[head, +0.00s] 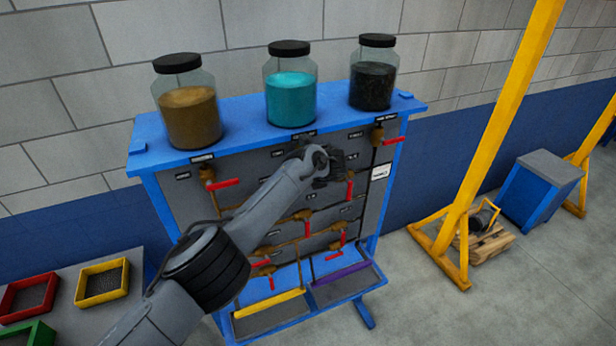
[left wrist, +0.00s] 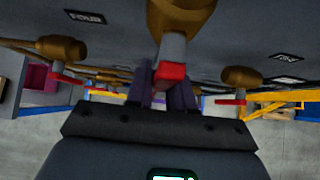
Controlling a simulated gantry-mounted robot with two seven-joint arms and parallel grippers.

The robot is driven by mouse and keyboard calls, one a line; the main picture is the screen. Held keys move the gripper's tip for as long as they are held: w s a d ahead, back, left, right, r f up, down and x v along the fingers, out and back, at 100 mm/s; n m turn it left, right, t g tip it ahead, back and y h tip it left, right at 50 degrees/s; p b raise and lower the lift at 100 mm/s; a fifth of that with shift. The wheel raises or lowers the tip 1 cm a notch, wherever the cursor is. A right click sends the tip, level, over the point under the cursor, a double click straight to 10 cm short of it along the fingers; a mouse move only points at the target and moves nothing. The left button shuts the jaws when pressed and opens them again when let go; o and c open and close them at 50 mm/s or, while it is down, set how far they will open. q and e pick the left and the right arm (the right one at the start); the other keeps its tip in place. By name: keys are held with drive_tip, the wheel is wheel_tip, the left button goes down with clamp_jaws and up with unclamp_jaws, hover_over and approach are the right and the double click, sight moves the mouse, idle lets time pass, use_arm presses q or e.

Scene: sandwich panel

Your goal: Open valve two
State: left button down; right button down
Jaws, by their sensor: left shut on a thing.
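The blue-framed valve panel (head: 145,133) stands in the middle of the head view, with several brass valves with red handles. My left gripper (head: 330,168) reaches its upper middle part from the left and covers part of it. In the left wrist view, my left gripper (left wrist: 167,95) is shut on the red handle (left wrist: 170,71) of a brass valve (left wrist: 181,15). That valve's own label is hidden, so I cannot tell its number. A label reading "FOUR" (left wrist: 85,16) lies to its upper left. My right gripper is in neither view.
Jars of brown (head: 190,115), teal (head: 291,98) and black (head: 373,85) contents stand on the panel's top shelf. Neighbouring red handles sit left (left wrist: 66,79) and right (left wrist: 231,102) of my gripper. A yellow gantry post (head: 497,120) stands at right.

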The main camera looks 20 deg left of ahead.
use_arm(q)
drive_tip(key=c, duration=1.1)
unclamp_jaws()
drive_tip(key=shift+s+f, duration=0.1)
drive_tip(key=shift+f, duration=0.15)
drive_tip(key=shift+r, duration=0.1)
drive_tip(key=shift+r, duration=0.1)
drive_tip(key=shift+b+v, duration=0.55)
drive_tip(key=shift+v, duration=4.7)
